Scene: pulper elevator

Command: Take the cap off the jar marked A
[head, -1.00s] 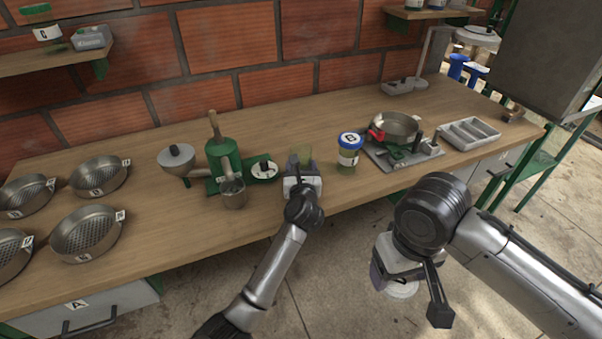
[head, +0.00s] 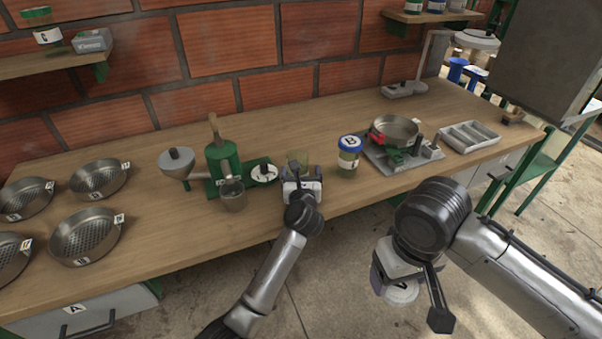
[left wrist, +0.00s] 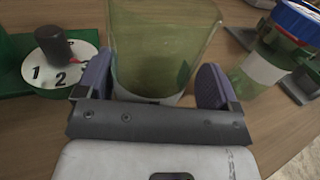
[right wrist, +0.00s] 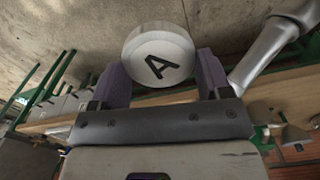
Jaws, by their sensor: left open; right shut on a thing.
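My right gripper (right wrist: 158,85) is shut on a white cap (right wrist: 158,55) marked A, held in front of the bench over the floor. In the head view this cap (head: 400,292) shows below the right gripper. An open, greenish see-through jar (left wrist: 160,50) without a cap stands on the bench between the fingers of my left gripper (left wrist: 160,88), which is open around it. The jar also shows in the head view (head: 298,158). Its label is not visible. A second jar marked B (head: 348,160), with a blue cap, stands to its right.
A green pulper (head: 222,160) with a dial (head: 264,172) stands left of the jar. A metal pan (head: 394,132) on a scale-like base and a grey tray (head: 468,136) are at the right. Several sieves (head: 98,178) lie at the left.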

